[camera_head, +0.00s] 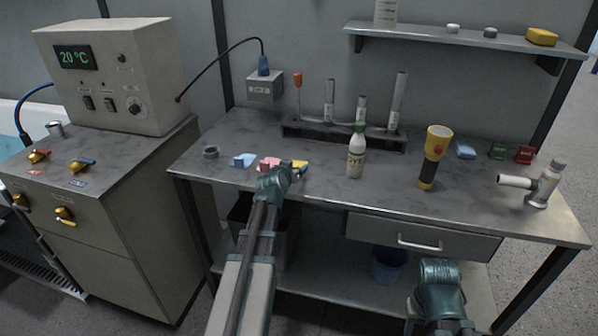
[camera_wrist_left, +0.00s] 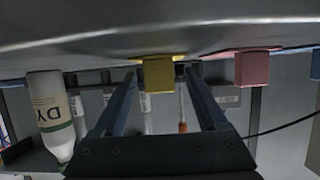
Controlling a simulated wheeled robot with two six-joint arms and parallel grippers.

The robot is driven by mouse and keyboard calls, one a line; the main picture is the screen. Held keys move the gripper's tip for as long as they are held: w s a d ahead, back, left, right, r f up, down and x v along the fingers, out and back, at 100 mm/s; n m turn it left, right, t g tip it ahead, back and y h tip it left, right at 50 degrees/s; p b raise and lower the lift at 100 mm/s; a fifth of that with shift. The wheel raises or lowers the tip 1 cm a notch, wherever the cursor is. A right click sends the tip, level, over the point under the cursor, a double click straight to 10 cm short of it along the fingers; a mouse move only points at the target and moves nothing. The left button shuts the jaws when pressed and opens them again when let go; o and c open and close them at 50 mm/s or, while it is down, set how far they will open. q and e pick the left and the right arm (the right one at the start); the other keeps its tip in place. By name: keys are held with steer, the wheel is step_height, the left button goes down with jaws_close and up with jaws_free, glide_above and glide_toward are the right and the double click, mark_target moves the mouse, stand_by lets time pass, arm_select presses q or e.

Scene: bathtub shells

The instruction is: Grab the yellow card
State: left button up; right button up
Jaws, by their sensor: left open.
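The yellow card (camera_head: 300,164) lies near the front left of the grey marbled bench (camera_head: 315,190), just right of a pink card (camera_head: 268,163). My left gripper (camera_head: 287,171) is at the bench's front edge, right by the yellow card and partly covering it. In the left wrist view, which is upside down, the yellow card (camera_wrist_left: 158,75) shows between the tips of the open left fingers (camera_wrist_left: 160,88). I cannot tell how deep it sits between them. The pink card (camera_wrist_left: 256,68) is outside the fingers. Part of my right arm shows low right; its fingers do not show.
A labelled bottle (camera_head: 356,158) stands to the right, then a yellow flashlight (camera_head: 435,150). A rack (camera_head: 345,137) with tubes is behind. A drawer (camera_head: 420,238) is under the bench.

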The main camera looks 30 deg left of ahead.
arm_select(q)
steer(key=shift+s, duration=0.15)
steer(key=shift+c, duration=0.6)
jaws_close()
steer(key=shift+r, duration=0.15)
